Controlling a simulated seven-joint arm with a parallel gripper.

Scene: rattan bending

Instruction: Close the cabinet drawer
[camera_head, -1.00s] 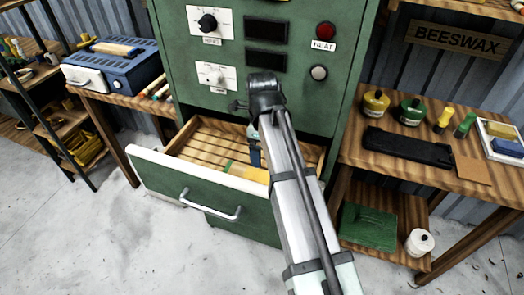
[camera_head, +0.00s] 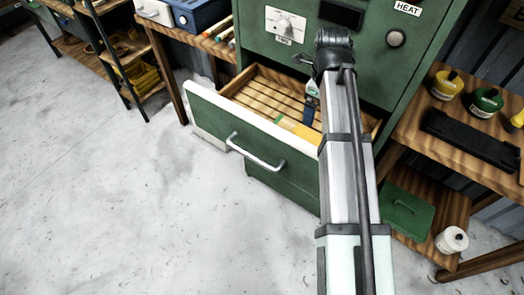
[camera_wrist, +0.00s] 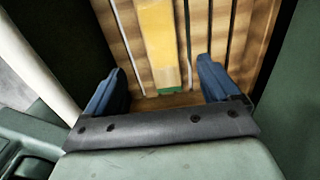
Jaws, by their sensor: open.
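The drawer (camera_head: 278,129) of the green cabinet (camera_head: 300,55) is pulled out. Its green front has a cream top edge and a metal bar handle (camera_head: 255,152). Slats line its floor, and a yellow piece with a green end (camera_head: 294,128) lies inside. My gripper (camera_head: 312,108) points down over the drawer's inside, behind the front panel. My arm covers the drawer's right part. In the wrist view, my gripper (camera_wrist: 160,68) has its two blue fingers apart, with the yellow piece (camera_wrist: 157,40) showing between and beyond them. I cannot tell whether they touch anything.
A wooden bench (camera_head: 440,125) with jars and a black tray stands close on the right, with a green box (camera_head: 405,208) and a white roll (camera_head: 452,240) below. Another bench and shelves stand at the left. The pale floor (camera_head: 150,220) before the drawer is clear.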

